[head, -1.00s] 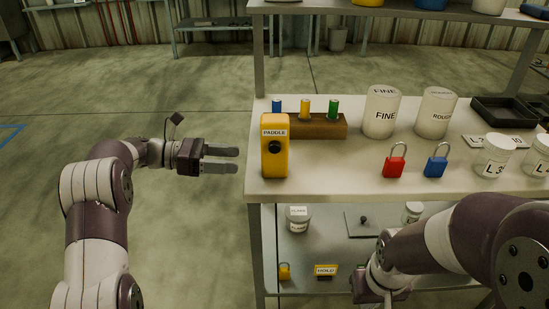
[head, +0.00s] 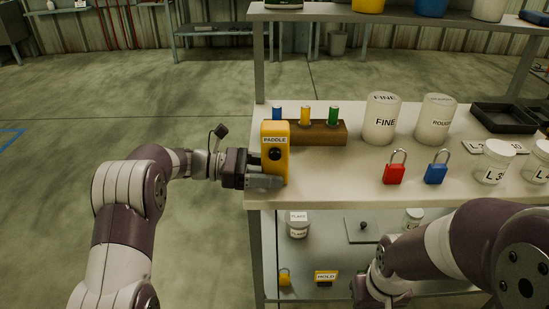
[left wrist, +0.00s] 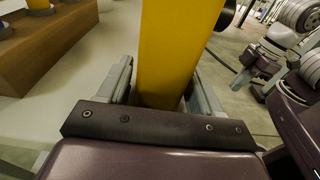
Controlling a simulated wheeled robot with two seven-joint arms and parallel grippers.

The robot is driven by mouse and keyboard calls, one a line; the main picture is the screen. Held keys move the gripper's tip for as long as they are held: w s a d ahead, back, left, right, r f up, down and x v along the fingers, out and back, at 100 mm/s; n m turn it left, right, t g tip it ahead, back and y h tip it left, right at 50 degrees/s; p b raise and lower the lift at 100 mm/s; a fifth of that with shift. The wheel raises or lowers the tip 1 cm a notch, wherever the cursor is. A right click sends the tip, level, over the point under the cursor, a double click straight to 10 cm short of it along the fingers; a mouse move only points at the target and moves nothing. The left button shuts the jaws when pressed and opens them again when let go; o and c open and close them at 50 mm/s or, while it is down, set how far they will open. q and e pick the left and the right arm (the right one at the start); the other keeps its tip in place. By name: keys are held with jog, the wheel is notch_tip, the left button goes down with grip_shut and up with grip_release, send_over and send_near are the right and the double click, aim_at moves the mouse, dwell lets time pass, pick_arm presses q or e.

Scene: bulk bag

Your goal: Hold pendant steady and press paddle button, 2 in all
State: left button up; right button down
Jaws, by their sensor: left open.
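The yellow pendant (head: 268,137), labelled PADDLE with a round black button (head: 274,154) on its front, stands upright at the table's left edge. My left gripper (head: 266,182) is open around the lower part of the pendant. In the left wrist view the yellow pendant (left wrist: 172,50) rises between the two grey fingers, with one finger on each side; whether they touch it I cannot tell. My right arm comes in at the lower right of the head view, held low in front of the table; its fingers are not clearly visible.
A wooden block (head: 315,134) with blue, yellow and green pegs sits just behind the pendant. White jars (head: 381,121), a red padlock (head: 394,172) and a blue padlock (head: 436,172) stand farther right on the table (head: 335,180). A lower shelf holds a HOLD sign (head: 326,277).

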pick_arm(q)
jog(key=c, duration=0.6)
jog(key=shift+o, duration=0.3)
dwell(1.4)
